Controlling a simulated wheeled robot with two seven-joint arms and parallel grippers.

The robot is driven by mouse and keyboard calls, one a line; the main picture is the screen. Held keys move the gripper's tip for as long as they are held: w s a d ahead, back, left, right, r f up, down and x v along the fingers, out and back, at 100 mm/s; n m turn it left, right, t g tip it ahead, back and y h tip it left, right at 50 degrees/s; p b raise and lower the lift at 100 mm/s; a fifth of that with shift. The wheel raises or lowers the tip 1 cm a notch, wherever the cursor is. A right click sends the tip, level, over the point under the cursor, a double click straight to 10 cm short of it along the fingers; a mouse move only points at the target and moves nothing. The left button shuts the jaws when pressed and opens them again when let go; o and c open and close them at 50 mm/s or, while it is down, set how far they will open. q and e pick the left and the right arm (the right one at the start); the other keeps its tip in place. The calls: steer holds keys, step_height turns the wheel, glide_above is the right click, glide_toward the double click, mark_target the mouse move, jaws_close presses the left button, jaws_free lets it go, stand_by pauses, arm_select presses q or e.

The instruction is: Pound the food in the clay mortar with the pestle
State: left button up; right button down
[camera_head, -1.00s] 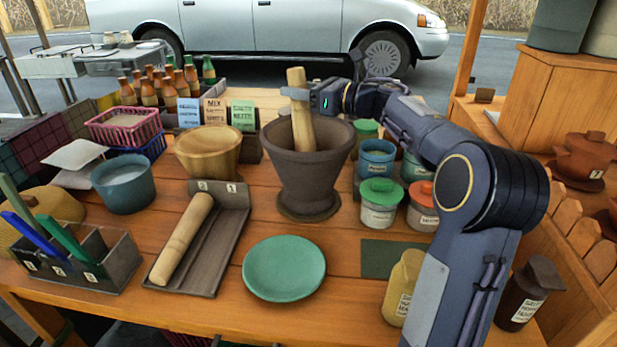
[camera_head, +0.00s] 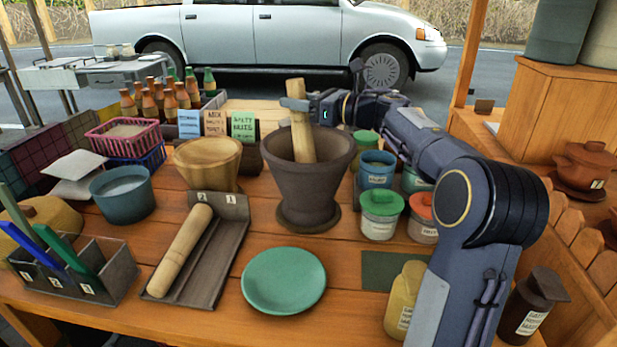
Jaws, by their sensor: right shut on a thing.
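The dark brown clay mortar (camera_head: 308,190) stands upright on the wooden table near the middle of the head view. A light wooden pestle (camera_head: 302,135) stands in it, nearly upright, its lower end hidden inside the mortar. My right gripper (camera_head: 297,104) is shut on the pestle near its upper part, just above the mortar's rim. Another light wooden pestle-like roller (camera_head: 181,250) lies on a grey tray (camera_head: 220,262) left of the mortar. The food inside the mortar is hidden by its wall. My left gripper is not in view.
A green plate (camera_head: 284,281) lies in front of the mortar. A wooden bowl (camera_head: 208,162) stands left of it. Lidded jars (camera_head: 380,214) stand close on its right, below my right arm. Bottles (camera_head: 160,100) and labelled packets (camera_head: 215,123) stand behind to the left.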

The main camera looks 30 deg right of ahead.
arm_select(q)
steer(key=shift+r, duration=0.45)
arm_select(e)
steer(key=shift+r, duration=0.55)
